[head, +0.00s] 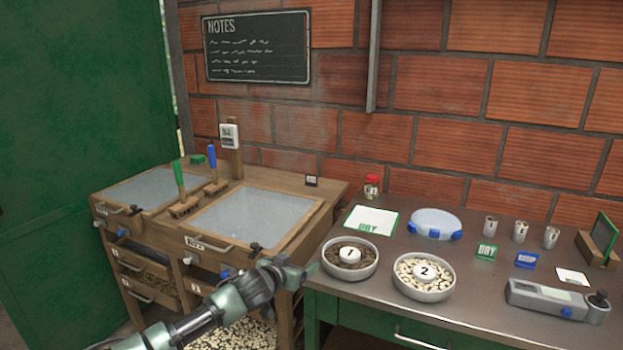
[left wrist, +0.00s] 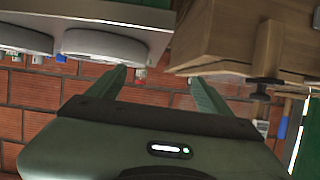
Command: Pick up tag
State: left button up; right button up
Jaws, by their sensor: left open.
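A small green tag marked DRY (head: 487,252) stands on the grey table. A blue tag (head: 526,260), whose word looks like DAMP, stands to its right. My left gripper (head: 309,270) is in front of the table's left end, beside the bowl marked 1 and well left of both tags. In the left wrist view its two fingers (left wrist: 158,82) are spread apart with nothing between them. My right gripper is not in view.
Bowl 1 (head: 350,259) and bowl 2 (head: 424,277) stand near the grey table's (head: 470,304) front edge. Behind them are a white DRY card (head: 370,220) and a clear-lidded container (head: 435,223). A grey device (head: 547,299) lies at right. A wooden bench (head: 300,236) stands left.

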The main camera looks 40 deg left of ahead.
aim_at(310, 180)
jog(key=i+j, duration=0.45)
jog(key=j, duration=0.15)
jog(key=i+j, duration=0.45)
jog(key=j, duration=0.15)
jog(key=i+j, duration=0.45)
jog(key=j, duration=0.15)
